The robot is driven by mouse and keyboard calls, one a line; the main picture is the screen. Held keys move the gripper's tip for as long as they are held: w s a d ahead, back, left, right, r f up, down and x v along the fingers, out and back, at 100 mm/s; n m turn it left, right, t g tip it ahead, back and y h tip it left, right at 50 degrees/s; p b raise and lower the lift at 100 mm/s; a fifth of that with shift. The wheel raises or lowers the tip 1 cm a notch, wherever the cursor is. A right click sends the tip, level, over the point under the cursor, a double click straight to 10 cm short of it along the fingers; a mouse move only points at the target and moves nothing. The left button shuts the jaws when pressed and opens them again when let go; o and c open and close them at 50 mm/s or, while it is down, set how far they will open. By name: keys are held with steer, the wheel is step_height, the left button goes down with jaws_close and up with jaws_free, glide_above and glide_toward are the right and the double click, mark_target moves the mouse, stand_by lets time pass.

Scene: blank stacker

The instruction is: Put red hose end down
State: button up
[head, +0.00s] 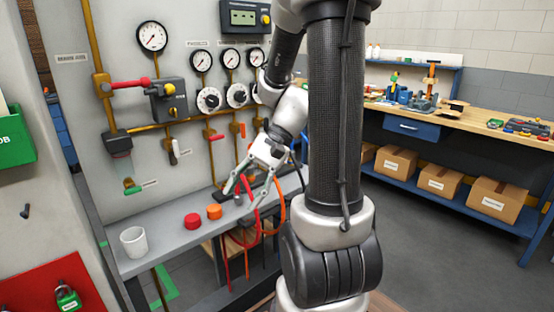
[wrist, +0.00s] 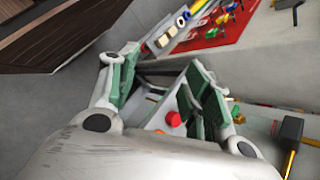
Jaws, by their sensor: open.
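My gripper (head: 244,190) is open above the grey ledge (head: 160,254) under the gauge panel, fingers pointing down. The red hose (head: 250,217) runs down from beside the fingers and hangs in a loop over the front edge of the ledge. Its upper end is close to the fingertips; whether they touch is too small to tell. An orange hose (head: 281,215) loops down just to the right. In the wrist view my gripper (wrist: 165,88) shows its two green-padded fingers spread apart, with no hose visible between them.
A red cap (head: 193,221), an orange cap (head: 214,211) and a white cup (head: 133,241) stand on the ledge left of my gripper. The red cap also shows in the wrist view (wrist: 173,119). Gauges (head: 201,62) and valves are on the panel behind. A workbench (head: 455,122) stands at right.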

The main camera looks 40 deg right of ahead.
steer(key=s+d+r+n+t+h, duration=0.4)
steer(key=s+r+n+h, duration=0.2)
steer(key=r+n+h, duration=0.2)
steer(key=shift+s+d+r+n, duration=0.15)
steer(key=shift+d+r+n, duration=0.15)
steer(key=shift+r+n, duration=0.6)
steer(key=shift+f, duration=0.15)
